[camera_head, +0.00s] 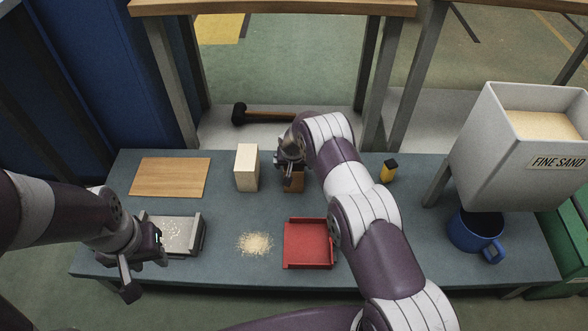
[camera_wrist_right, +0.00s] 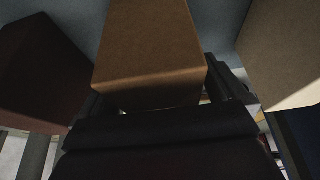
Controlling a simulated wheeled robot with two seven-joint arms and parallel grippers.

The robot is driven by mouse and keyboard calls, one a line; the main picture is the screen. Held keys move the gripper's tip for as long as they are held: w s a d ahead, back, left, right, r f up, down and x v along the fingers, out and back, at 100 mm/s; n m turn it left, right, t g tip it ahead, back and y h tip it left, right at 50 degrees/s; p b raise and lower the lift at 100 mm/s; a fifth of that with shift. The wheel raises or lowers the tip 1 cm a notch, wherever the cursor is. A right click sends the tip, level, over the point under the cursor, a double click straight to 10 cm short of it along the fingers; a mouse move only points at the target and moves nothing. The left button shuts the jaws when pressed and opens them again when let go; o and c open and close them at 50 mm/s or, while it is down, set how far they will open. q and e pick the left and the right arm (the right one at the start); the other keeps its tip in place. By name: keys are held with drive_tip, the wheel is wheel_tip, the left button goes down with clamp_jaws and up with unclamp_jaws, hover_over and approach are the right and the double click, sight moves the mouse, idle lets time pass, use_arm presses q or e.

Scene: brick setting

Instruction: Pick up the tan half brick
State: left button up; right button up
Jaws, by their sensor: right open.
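The tan half brick (camera_head: 293,182) stands on the grey-blue bench under my right gripper, partly hidden by it in the head view. In the right wrist view the brick (camera_wrist_right: 150,45) is large, and its near end lies between the dark open fingers of my right gripper (camera_wrist_right: 155,95). I cannot tell whether either finger touches it. In the head view my right gripper (camera_head: 291,157) points down over the brick. My left gripper (camera_head: 142,268) is at the bench's left front, its fingers apart, beside a grey metal tray (camera_head: 190,238).
A cream block (camera_head: 246,167) stands close to the left of the brick. A dark reddish block (camera_wrist_right: 35,70) is on the other side. A red tray (camera_head: 308,243), sand pile (camera_head: 255,243), wooden board (camera_head: 171,177), blue mug (camera_head: 475,232) and sand hopper (camera_head: 515,150) are around.

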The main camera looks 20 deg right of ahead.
drive_tip(key=shift+f, duration=0.2)
idle(0.4)
drive_tip(key=c, duration=1.5)
drive_tip(key=shift+w+r, duration=0.1)
drive_tip(key=shift+c, duration=0.3)
